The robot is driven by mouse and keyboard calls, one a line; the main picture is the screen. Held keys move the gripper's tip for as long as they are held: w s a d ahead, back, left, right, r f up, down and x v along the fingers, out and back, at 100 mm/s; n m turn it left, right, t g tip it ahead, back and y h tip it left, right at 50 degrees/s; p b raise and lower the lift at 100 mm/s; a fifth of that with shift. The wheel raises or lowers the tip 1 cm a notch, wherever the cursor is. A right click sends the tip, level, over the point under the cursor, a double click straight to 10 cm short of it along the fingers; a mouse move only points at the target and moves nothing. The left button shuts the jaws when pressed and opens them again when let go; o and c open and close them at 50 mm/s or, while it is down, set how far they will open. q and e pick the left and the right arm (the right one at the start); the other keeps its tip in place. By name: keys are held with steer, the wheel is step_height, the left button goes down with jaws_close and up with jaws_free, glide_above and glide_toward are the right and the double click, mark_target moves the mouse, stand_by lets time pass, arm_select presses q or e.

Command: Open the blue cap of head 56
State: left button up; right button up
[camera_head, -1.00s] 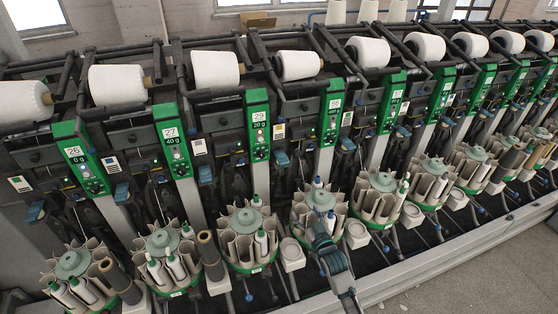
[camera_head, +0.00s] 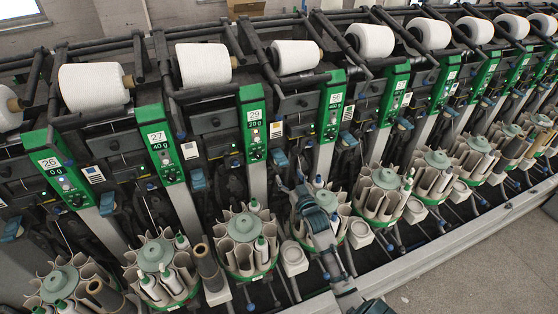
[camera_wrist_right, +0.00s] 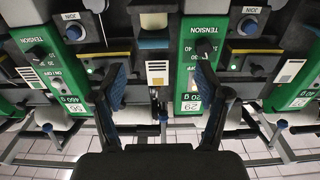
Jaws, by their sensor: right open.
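My right gripper (camera_head: 303,190) is low in front of the machine in the head view, over the bobbin magazine right of the panel marked 29. In the right wrist view the gripper (camera_wrist_right: 163,74) is open and empty, with its two dark blue-padded fingers wide apart. A dull blue cap (camera_wrist_right: 154,40) lies beyond and between the fingertips, between two green panels; no contact shows. A blue cap also shows in the head view (camera_head: 281,159), above the gripper. The green panel right of it (camera_head: 333,105) has a number too small to read surely. My left gripper is out of view.
Green panels, such as the one marked 27 (camera_head: 160,145), stand in a row with white yarn cones (camera_head: 203,65) above. Round magazines with bobbins (camera_head: 157,258) line the front. A grey rail (camera_head: 440,250) borders the open floor (camera_head: 480,275).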

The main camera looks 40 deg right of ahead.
mark_target(282, 159)
steer(key=x, duration=0.3)
steer(key=d+x, duration=0.1)
steer(key=x, duration=0.2)
steer(key=f+x, duration=0.1)
steer(key=x, duration=0.2)
steer(key=shift+s+d, duration=0.15)
steer(key=shift+d, duration=0.2)
steer(key=shift+w+a+r, duration=0.1)
steer(key=shift+w+a, duration=0.05)
steer(key=shift+w, duration=0.2)
steer(key=shift+w+a+r, duration=0.2)
steer(key=shift+w+a, duration=0.1)
steer(key=shift+a, duration=0.15)
steer(key=shift+d+f, duration=0.15)
steer(key=shift+d, duration=0.25)
steer(key=c, duration=1.1)
steer(key=shift+s+d, duration=0.1)
jaws_close()
